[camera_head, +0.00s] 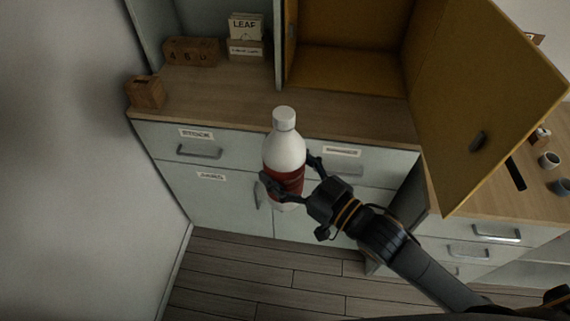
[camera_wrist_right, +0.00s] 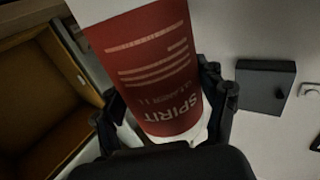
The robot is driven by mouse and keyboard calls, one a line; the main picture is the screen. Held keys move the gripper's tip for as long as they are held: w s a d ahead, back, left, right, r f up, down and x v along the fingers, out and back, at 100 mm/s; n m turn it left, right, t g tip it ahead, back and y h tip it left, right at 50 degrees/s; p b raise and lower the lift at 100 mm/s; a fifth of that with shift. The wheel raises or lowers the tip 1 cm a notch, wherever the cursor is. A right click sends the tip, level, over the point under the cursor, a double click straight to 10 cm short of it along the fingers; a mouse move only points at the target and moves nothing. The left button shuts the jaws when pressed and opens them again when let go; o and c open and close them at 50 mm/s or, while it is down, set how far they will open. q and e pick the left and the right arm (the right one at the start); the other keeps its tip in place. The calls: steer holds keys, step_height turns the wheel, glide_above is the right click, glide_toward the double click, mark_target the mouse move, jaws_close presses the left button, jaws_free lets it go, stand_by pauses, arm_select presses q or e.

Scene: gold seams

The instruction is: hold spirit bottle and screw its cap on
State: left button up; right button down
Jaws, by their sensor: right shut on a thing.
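The spirit bottle (camera_head: 285,153) is white with a red label, and it is upright in the air in front of the counter. A pale cap (camera_head: 284,117) sits on its neck; I cannot tell whether it is tight. My right gripper (camera_head: 290,174) is shut around the lower, red-labelled part of the bottle. In the right wrist view the bottle's label (camera_wrist_right: 158,75) reads SPIRIT, between the two dark fingers. The cap is out of that view. My left gripper is in neither view.
The wooden counter (camera_head: 220,92) holds a small wooden box (camera_head: 146,92) and labelled boxes (camera_head: 245,38). A yellow cabinet door (camera_head: 490,100) stands open on the right. Cups (camera_head: 549,159) stand on the right counter. Grey drawers lie behind the bottle.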

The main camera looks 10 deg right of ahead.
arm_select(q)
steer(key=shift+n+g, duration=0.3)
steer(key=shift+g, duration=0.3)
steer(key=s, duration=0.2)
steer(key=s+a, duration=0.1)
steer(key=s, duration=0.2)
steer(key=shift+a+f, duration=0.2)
arm_select(e)
steer(key=s+d+m+t+h, duration=0.2)
steer(key=s+d+m+h, duration=0.1)
steer(key=d, duration=0.4)
steer(key=s+d+m+t+h, duration=0.2)
steer(key=s+d+m+h, duration=0.1)
steer(key=d+m+h, duration=0.2)
steer(key=d+h, duration=0.2)
steer(key=h, duration=0.1)
steer(key=shift+f+h, duration=0.3)
steer(key=shift+f, duration=0.05)
